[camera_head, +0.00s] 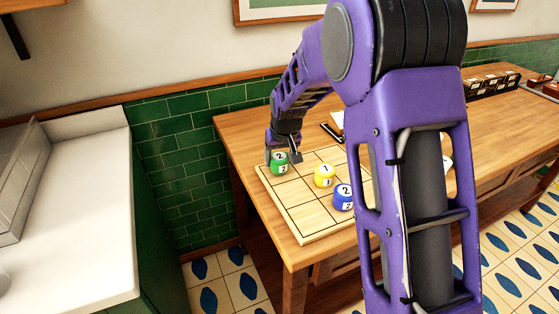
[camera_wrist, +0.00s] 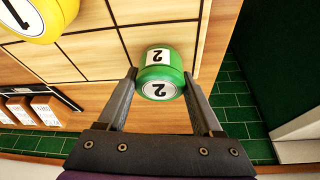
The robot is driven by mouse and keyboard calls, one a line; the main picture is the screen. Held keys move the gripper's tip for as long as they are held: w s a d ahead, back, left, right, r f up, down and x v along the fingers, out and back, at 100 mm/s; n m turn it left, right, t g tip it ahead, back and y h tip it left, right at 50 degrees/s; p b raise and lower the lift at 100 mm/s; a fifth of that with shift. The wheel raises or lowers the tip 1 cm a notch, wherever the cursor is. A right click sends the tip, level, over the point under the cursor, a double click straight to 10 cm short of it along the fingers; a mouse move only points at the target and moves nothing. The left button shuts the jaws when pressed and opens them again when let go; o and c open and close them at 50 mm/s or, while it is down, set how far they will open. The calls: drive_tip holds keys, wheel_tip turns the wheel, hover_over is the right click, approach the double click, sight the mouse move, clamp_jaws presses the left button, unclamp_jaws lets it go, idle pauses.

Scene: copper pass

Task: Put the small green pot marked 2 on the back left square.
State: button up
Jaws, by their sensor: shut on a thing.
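The small green pot (camera_head: 279,164) marked 2 is at the board's back left square (camera_head: 268,174). In the wrist view the pot (camera_wrist: 160,75) sits between both fingers. My gripper (camera_head: 283,154) is shut on it, and the fingers show in the wrist view (camera_wrist: 160,88). The pot looks upright and very low over the square; I cannot tell whether its base touches the wood. The light wooden grid board (camera_head: 300,214) lies on the table, its right part hidden by my arm.
A yellow pot (camera_head: 324,176) marked 1 stands near the board's middle. A blue pot (camera_head: 344,197) marked 2 stands nearer the front. A dark rack (camera_head: 492,82) is at the table's far right. Green tiles (camera_head: 196,150) lie behind the board's left side.

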drive_tip(key=shift+f, duration=0.25)
drive_tip(key=shift+f, duration=0.15)
drive_tip(key=o, duration=1.5)
drive_tip(key=shift+r, duration=0.2)
drive_tip(key=shift+r, duration=0.3)
drive_tip(key=p+v, duration=0.1)
drive_tip(key=v, duration=1)
drive_tip(key=shift+s+d+r, duration=0.1)
drive_tip(key=shift+s+r, duration=0.05)
drive_tip(key=shift+s, duration=0.05)
